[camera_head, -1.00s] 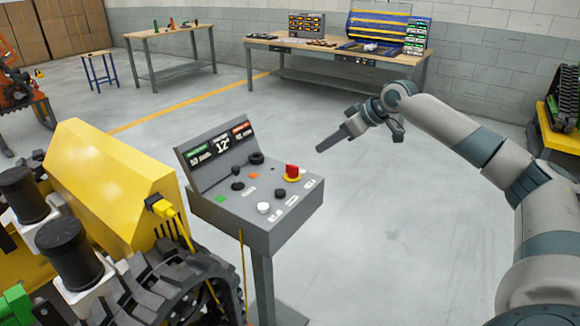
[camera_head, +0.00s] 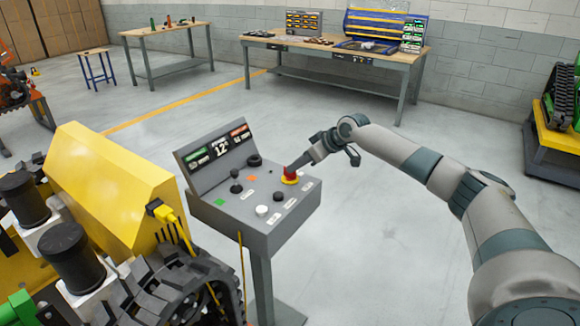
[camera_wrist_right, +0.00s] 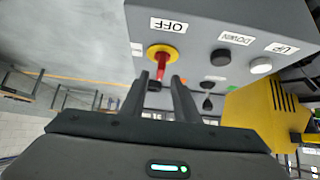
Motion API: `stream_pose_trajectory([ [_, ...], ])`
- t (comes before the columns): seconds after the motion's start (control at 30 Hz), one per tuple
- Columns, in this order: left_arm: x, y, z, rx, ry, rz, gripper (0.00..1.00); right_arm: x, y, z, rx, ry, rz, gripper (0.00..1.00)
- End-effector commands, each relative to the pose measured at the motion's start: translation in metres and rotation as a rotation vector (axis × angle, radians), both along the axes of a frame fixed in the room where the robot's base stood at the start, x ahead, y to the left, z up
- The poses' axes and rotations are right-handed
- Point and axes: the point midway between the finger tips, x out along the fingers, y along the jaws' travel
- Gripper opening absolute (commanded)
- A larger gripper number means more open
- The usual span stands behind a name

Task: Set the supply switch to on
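The grey control console (camera_head: 283,232) stands on a post beside the yellow tracked machine. Its switch has a red handle on a yellow disc (camera_head: 290,180), at the right side of the sloping panel. The switch also shows in the right wrist view (camera_wrist_right: 161,66), next to a label reading OFF; another label to its left is unreadable. My right gripper (camera_head: 294,169) is at the red handle. In the wrist view its two fingers (camera_wrist_right: 167,82) are apart, with the handle's end at the gap between their tips; contact cannot be told. My left gripper is not in view.
On the panel are a black joystick (camera_head: 235,186), a white button (camera_head: 262,211) labelled UP and a black button (camera_head: 277,196) labelled DOWN. The yellow tracked machine (camera_head: 110,180) stands close on the left. Open floor lies behind and right of the console.

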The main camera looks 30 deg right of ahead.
Motion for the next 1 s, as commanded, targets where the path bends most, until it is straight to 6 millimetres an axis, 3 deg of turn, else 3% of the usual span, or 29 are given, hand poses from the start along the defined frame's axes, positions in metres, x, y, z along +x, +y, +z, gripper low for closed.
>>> stream_pose_trajectory([
  [0.3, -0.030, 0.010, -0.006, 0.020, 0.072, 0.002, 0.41, 0.026, 0.011, -0.027, 0.001, 0.001, 0.000, 0.28],
  [0.73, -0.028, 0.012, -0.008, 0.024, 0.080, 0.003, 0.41, 0.029, 0.012, -0.032, -0.001, 0.000, -0.001, 0.28],
  [0.87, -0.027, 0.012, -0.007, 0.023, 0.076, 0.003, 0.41, 0.029, 0.012, -0.032, -0.001, 0.000, -0.001, 0.00],
  [1.0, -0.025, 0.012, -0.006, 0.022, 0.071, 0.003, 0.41, 0.029, 0.012, -0.032, -0.001, 0.000, -0.001, 0.00],
])
